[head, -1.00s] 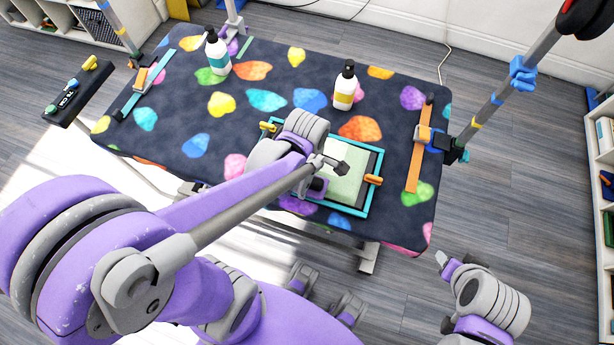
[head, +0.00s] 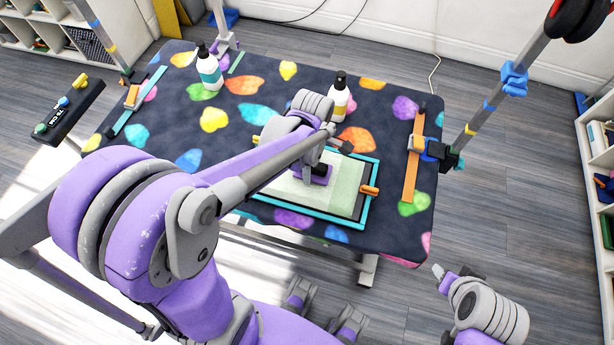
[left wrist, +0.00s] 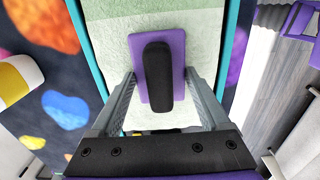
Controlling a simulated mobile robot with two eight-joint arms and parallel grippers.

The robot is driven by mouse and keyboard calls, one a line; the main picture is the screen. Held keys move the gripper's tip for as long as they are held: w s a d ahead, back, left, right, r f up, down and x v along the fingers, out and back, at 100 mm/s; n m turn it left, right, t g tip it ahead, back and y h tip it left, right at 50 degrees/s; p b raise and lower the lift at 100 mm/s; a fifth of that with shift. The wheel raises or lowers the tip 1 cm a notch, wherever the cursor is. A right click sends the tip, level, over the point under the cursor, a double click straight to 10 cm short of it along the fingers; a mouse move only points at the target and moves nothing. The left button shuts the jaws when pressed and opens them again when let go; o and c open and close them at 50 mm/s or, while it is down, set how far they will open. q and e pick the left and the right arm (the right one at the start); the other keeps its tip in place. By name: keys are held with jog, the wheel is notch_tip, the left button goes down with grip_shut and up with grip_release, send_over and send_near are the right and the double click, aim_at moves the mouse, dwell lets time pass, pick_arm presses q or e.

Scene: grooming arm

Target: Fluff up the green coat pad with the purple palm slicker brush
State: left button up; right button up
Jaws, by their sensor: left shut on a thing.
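The green coat pad (head: 343,187) lies on the table inside a teal frame, partly hidden by my left arm. It shows pale green in the left wrist view (left wrist: 205,22). The purple palm slicker brush (head: 319,178) is over the pad; its purple base and black handle (left wrist: 157,77) show in the left wrist view. My left gripper (left wrist: 163,88) is shut on the brush, a finger on each side of the handle. Whether the bristles touch the pad is hidden. My right gripper (head: 440,277) is off the table's near right side, empty; its jaw opening is unclear.
An orange clip (head: 368,191) sits on the right side of the teal frame (head: 372,175). A white bottle with a yellow label (head: 339,100) stands just beyond the frame. A teal-labelled bottle (head: 209,70) stands at the back left. An orange strip (head: 412,160) lies along the right edge.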

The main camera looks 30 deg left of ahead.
pick_arm(q)
jog(key=shift+w, duration=0.2)
jog(key=w, duration=0.2)
jog(key=w+a, duration=0.1)
jog(key=w, duration=0.2)
jog(key=w+a, duration=0.1)
jog(key=w, duration=0.1)
jog(key=shift+w+b, duration=0.3)
jog(key=shift+w, duration=0.1)
jog(key=d, duration=0.2)
jog(key=w+d, duration=0.1)
jog(key=d, duration=0.3)
jog(key=shift+w+d, duration=0.25)
dwell(0.3)
jog(key=s, duration=0.2)
jog(key=s+d, duration=0.1)
jog(key=s, duration=0.2)
jog(key=s+d, duration=0.1)
jog(key=s, duration=0.2)
jog(key=shift+s, duration=0.15)
